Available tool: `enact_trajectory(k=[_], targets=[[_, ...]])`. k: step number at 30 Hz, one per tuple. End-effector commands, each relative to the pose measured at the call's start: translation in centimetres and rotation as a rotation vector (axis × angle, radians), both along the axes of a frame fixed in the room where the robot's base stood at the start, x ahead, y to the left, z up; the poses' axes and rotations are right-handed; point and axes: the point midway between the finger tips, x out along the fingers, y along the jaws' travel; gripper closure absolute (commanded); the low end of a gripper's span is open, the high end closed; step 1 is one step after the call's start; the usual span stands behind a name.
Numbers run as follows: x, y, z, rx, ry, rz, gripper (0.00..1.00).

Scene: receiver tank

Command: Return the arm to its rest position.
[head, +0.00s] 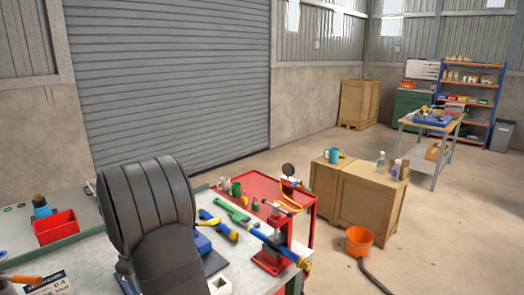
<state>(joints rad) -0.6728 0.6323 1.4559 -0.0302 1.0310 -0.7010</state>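My gripper is not visible in the head view, so I cannot see its fingers or whether it holds anything. A large dark ribbed shape rises at the lower left over the workbench (75,256) and hides part of its top. I cannot tell for certain which part it is. No receiver tank can be made out.
A red bin (55,228) stands on the bench's left. Tools, including a green wrench (232,209), and a red stand (271,257) crowd its right. Beyond are a red cart (258,187), wooden crates (372,200) and an orange bucket (359,241). Open floor lies right.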

Motion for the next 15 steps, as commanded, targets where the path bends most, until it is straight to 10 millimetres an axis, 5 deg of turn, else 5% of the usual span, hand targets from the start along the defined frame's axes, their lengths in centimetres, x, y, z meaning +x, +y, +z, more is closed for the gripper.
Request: enact_trajectory(k=[15], targets=[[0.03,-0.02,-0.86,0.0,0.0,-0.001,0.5]])
